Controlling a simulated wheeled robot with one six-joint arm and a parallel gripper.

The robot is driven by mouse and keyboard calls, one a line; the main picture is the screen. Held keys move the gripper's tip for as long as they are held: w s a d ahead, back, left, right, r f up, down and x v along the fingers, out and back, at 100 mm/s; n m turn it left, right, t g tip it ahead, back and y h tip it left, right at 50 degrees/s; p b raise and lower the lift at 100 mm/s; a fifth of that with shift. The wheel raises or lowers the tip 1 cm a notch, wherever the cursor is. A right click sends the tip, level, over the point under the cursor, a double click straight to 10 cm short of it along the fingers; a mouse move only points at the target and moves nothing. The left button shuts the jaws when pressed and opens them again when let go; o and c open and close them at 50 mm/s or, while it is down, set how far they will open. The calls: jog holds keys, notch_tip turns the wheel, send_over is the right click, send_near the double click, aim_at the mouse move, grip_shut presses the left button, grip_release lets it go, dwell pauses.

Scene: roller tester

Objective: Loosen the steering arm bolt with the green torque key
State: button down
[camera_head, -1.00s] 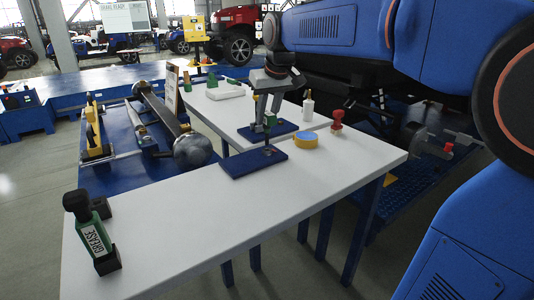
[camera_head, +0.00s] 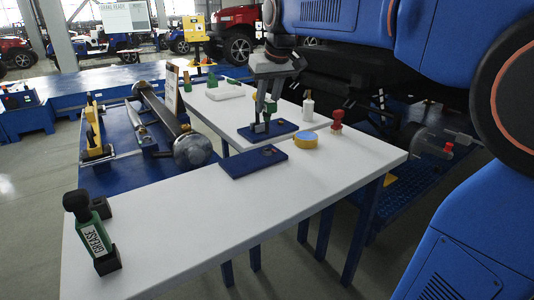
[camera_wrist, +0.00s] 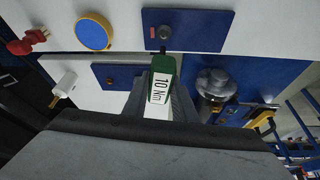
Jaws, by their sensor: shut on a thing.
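My gripper (camera_head: 264,118) is shut on the green torque key (camera_wrist: 163,72), whose white label reads "10 Nm" in the wrist view. In the head view my gripper is over the white table, near the rear blue pad (camera_head: 285,127), and the key is mostly hidden by the jaws. A grey hub with a red-tipped part (camera_head: 447,148) is under the blue vehicle at the right. I cannot make out the steering arm bolt.
A yellow-blue round tin (camera_head: 305,140), a red knobbed piece (camera_head: 336,121) and a white bottle (camera_head: 308,107) stand on the white table (camera_head: 180,223). The table's middle front is clear. The vehicle (camera_head: 350,35) overhangs the right.

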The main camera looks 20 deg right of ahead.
jog(key=shift+r, duration=0.3)
jog(key=m+h, duration=0.2)
jog(key=m, duration=0.4)
dwell(0.3)
jog(key=m+g+h, duration=0.1)
jog(key=m, duration=0.3)
jog(key=shift+h, duration=0.3)
jog(key=shift+m+g+h, duration=0.3)
jog(key=shift+m+h, duration=0.1)
jog(key=shift+m, duration=0.6)
